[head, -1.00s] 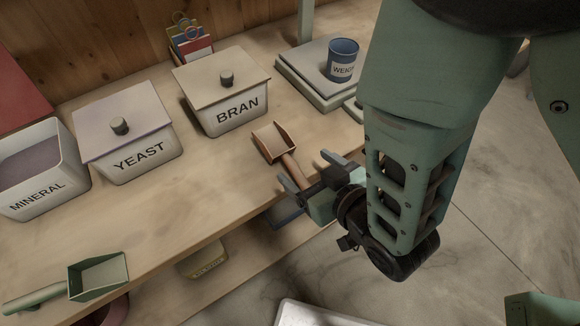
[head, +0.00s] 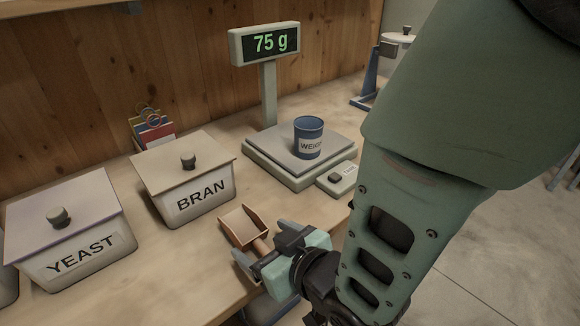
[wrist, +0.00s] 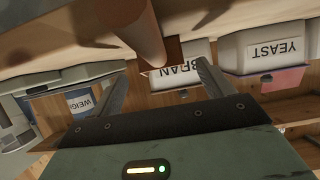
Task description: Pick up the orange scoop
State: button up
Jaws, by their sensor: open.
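The orange scoop (head: 243,226) lies on the wooden bench in front of the bran bin, its pan toward the bin and its handle toward my gripper (head: 264,243). My gripper is open, with one finger on each side of the handle in the head view. I cannot tell whether either finger touches it. In the wrist view, which is upside down, the brown handle (wrist: 132,25) shows large above the gap between the open fingers (wrist: 163,85), with the darker pan beyond it. The rear of the handle is hidden by my gripper in the head view.
The bran bin (head: 188,184) and yeast bin (head: 70,240) are lidded. A scale (head: 270,160) bears a blue weighing cup (head: 308,138); its display (head: 265,43) reads 75 g. A small tare box (head: 338,180) is beside it. The bench's front edge is under my gripper.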

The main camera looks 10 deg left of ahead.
aim_at(239, 224)
jog(key=shift+p+x, duration=0.3)
jog(key=shift+x, duration=1.6)
jog(key=shift+r, duration=0.2)
jog(key=c, duration=1.1)
jog(key=shift+c, duration=0.2)
jog(key=shift+a+r, duration=0.1)
